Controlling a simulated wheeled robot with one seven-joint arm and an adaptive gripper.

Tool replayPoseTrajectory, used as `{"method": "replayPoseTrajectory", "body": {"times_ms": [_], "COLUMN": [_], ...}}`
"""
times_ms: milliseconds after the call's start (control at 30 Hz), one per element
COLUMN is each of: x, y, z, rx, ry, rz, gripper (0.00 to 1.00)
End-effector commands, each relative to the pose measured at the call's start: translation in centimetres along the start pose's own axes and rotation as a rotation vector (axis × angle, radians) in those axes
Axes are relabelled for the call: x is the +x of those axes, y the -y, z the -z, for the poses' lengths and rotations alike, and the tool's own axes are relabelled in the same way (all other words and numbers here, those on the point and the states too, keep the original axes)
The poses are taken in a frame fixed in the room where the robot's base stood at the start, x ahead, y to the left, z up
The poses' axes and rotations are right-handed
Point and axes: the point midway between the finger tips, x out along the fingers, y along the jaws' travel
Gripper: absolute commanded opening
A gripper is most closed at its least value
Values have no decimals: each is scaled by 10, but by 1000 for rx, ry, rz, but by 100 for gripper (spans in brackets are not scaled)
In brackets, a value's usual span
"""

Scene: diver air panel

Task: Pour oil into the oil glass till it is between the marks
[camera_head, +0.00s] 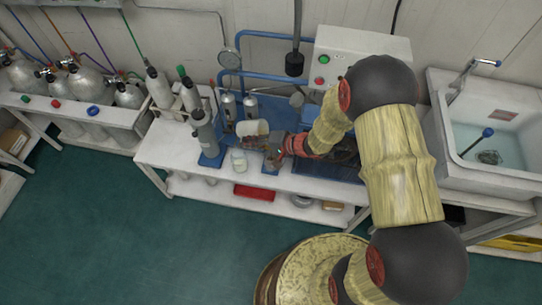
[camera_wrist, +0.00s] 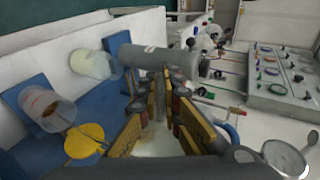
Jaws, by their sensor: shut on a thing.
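My gripper (camera_head: 272,150) is over the workbench, shut on a pale thing (camera_wrist: 155,142) whose shape is mostly hidden between the fingers in the wrist view. In the head view a pale, tilted container (camera_head: 252,128) is right at the fingertips; it looks like the held thing. A clear glass with brown oil at its bottom (camera_wrist: 45,106) stands by the blue block, left of my gripper in the wrist view. It looks like the oil glass; its marks cannot be read. Next to it is a round yellow piece (camera_wrist: 85,140). No falling stream of oil is visible.
A second clear cup with pale contents (camera_wrist: 95,66) stands near the bench edge; it also shows in the head view (camera_head: 239,160). A grey cylinder (camera_head: 206,137) stands close left on a blue base. A control box (camera_head: 362,55) and sink (camera_head: 492,130) are farther right.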

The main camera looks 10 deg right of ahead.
Motion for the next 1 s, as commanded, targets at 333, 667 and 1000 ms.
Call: {"method": "replayPoseTrajectory", "body": {"times_ms": [333, 667, 1000], "x": [1, 3, 4], "y": [0, 0, -1], "z": [1, 3, 5], "rx": [-2, -3, -4], "ry": [0, 0, -1], "rz": [12, 23, 34], "gripper": [0, 0, 0]}}
